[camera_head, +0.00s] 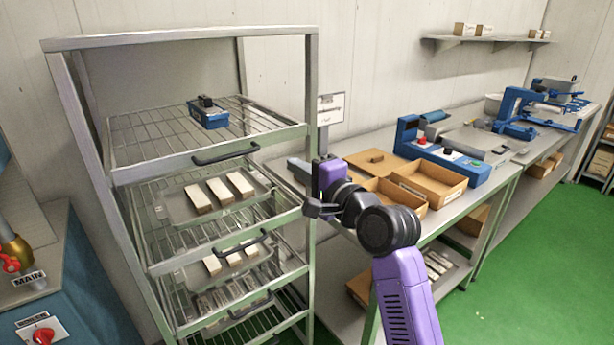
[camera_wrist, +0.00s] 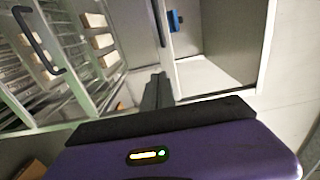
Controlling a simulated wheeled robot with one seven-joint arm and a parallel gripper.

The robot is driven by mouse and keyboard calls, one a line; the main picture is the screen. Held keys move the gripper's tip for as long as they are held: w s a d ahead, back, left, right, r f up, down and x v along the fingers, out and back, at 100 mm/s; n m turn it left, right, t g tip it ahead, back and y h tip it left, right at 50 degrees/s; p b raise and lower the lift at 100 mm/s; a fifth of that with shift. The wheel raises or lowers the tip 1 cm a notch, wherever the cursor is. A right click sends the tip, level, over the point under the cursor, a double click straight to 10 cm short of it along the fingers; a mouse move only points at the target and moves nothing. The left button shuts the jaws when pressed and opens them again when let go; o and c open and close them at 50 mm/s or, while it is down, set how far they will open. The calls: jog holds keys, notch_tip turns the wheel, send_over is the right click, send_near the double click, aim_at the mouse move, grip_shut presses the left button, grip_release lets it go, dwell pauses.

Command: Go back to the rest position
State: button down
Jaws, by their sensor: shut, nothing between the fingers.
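My gripper (camera_head: 318,208) is in front of the right side of the metal rack (camera_head: 310,120), at about the height of the second shelf. My purple arm reaches up to it from the lower right. The gripper is shut and holds nothing. In the wrist view its dark fingers (camera_wrist: 156,92) are together in the middle, and the rack (camera_wrist: 85,50) with its handle and pale bars shows at the upper left. In the head view I cannot tell whether the gripper touches the rack post.
The rack's pulled-out-style wire shelves carry black handles (camera_head: 226,154), a blue device (camera_head: 208,113) and pale bars (camera_head: 220,190). A workbench (camera_head: 460,203) with cardboard boxes (camera_head: 428,180) and blue machines stands right of the gripper. Green floor (camera_head: 540,250) is clear at the right. A blue cabinet (camera_head: 90,290) stands left.

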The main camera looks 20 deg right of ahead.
jog(key=s+d+r+n+t+h, duration=0.2)
jog(key=s+d+r+n+t, duration=0.1)
jog(key=s+d+r, duration=0.15)
jog(key=s+f+n+g+h, duration=0.1)
jog(key=s+f+n, duration=0.2)
jog(key=s+f, duration=0.6)
jog(key=s+f+n+g+h, duration=0.1)
jog(key=s+f+n, duration=0.3)
jog(key=s, duration=2)
jog(key=s+f+n+g+h, duration=0.1)
jog(key=s+f+n+g, duration=0.2)
jog(key=s+f, duration=1)
jog(key=s+n, duration=0.1)
jog(key=s, duration=0.3)
jog(key=shift+s+a+f+h, duration=0.15)
jog(key=shift+a+f+h, duration=0.15)
jog(key=shift+a+f, duration=0.1)
